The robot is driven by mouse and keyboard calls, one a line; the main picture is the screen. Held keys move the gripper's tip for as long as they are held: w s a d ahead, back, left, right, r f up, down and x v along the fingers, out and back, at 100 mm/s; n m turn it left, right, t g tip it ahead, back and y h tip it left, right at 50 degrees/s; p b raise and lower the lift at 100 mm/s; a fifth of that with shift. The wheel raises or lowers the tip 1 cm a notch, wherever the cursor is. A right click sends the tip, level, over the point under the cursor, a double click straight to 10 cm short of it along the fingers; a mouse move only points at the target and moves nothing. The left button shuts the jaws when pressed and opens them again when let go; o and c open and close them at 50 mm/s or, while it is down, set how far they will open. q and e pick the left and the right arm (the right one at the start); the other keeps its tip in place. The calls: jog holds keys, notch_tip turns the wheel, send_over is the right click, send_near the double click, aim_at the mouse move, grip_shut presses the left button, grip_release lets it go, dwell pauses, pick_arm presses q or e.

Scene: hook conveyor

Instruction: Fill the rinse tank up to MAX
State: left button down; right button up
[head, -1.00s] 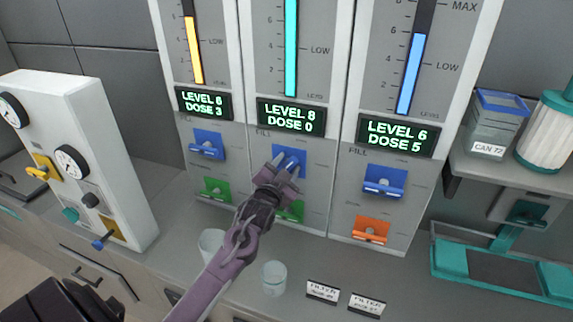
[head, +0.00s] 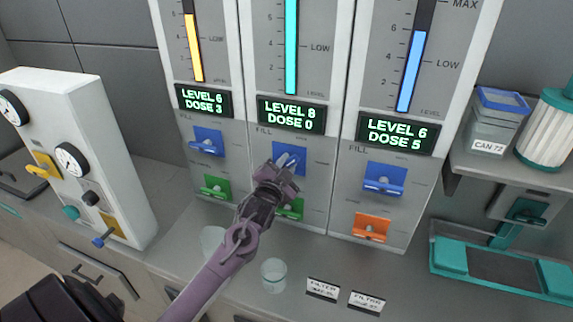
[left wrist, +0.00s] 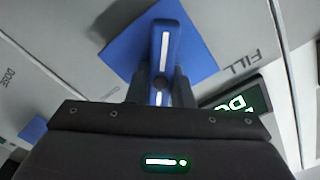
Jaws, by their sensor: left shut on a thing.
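Three dispenser panels stand side by side, each with a level bar, a display and levers. The middle panel's teal bar (head: 291,50) rises out of the top of the head view, and its display (head: 291,114) reads LEVEL 8, DOSE 0. My left gripper (head: 285,168) is shut on the middle panel's blue FILL lever (head: 292,154). In the left wrist view, the fingers (left wrist: 160,90) sit on both sides of the blue lever (left wrist: 165,40). A green lever (head: 292,208) below is partly hidden by the gripper. My right gripper is out of view.
The left display (head: 203,102) reads LEVEL 6, DOSE 3; the right display (head: 396,133) reads LEVEL 6, DOSE 5. A white gauge box (head: 105,150) is at left; a teal tray (head: 450,258) is at right.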

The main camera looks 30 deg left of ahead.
pick_arm(q)
jog(key=m, duration=0.5)
jog(key=shift+d+f, duration=0.1)
jog(key=shift+f+m, duration=0.15)
jog(key=shift+m, duration=1.75)
jog(key=c, duration=1.3)
grip_release()
jog(key=shift+b+v, duration=1)
jog(key=shift+v, duration=2.85)
